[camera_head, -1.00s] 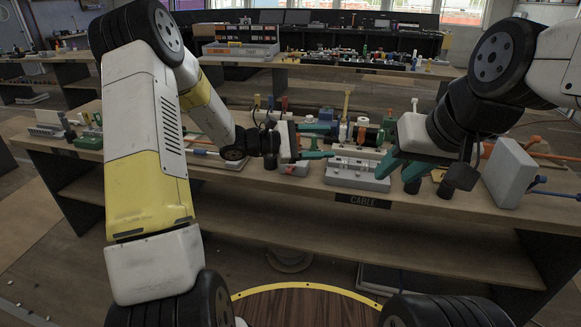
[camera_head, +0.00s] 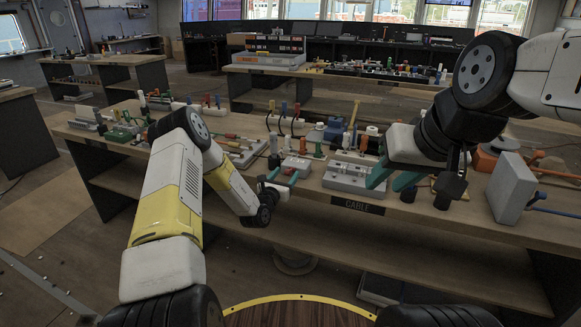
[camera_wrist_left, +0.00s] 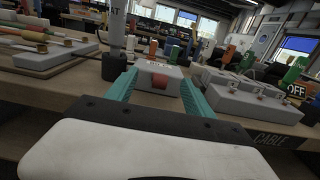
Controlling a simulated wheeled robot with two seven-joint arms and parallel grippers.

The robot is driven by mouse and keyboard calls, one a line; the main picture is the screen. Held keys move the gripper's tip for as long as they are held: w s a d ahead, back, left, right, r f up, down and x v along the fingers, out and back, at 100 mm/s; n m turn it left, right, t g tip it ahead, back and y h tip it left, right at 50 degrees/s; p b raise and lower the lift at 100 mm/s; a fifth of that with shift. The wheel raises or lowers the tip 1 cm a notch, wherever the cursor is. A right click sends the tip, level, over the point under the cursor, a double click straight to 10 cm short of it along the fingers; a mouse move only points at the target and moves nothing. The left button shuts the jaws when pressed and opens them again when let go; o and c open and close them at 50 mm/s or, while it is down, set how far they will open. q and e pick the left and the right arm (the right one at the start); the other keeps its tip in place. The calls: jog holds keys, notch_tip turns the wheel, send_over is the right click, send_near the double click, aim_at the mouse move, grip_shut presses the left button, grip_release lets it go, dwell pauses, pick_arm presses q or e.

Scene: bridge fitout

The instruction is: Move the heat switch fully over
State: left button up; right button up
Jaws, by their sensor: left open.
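A small light grey box with a red switch part on its front, which I take to be the heat switch (camera_wrist_left: 159,82), shows between my left fingers in the left wrist view. Its label is too small to read. In the head view this box (camera_head: 297,165) sits near the front edge of the bench. My left gripper (camera_head: 284,179) is open and empty, just in front of the box; its teal fingers point at it, one to each side. Contact cannot be told. My right gripper (camera_head: 392,177) is open over the bench's front edge, right of the grey connector block.
The grey connector block (camera_head: 352,180) is right of the switch box, above a CABLE label. An "OFF" tag (camera_wrist_left: 296,90) shows at right. A grey box (camera_head: 511,187) stands far right.

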pick_arm(q)
jog(key=shift+x, duration=1.2)
grip_shut()
jog(key=shift+s+f+t+h, duration=0.1)
jog(key=shift+f+t+h, duration=0.15)
jog(key=shift+f+t, duration=0.4)
jog(key=shift+s+f+t+h, duration=0.1)
jog(key=shift+f+t+h, duration=0.2)
jog(key=shift+t, duration=0.65)
jog(key=shift+w+f+t+h, duration=0.1)
jog(key=shift+f+t+h, duration=0.2)
jog(key=shift+t, duration=0.5)
jog(key=shift+f+t+h, duration=0.15)
jog(key=shift+f+t, duration=0.2)
jog(key=shift+t, duration=0.45)
grip_release()
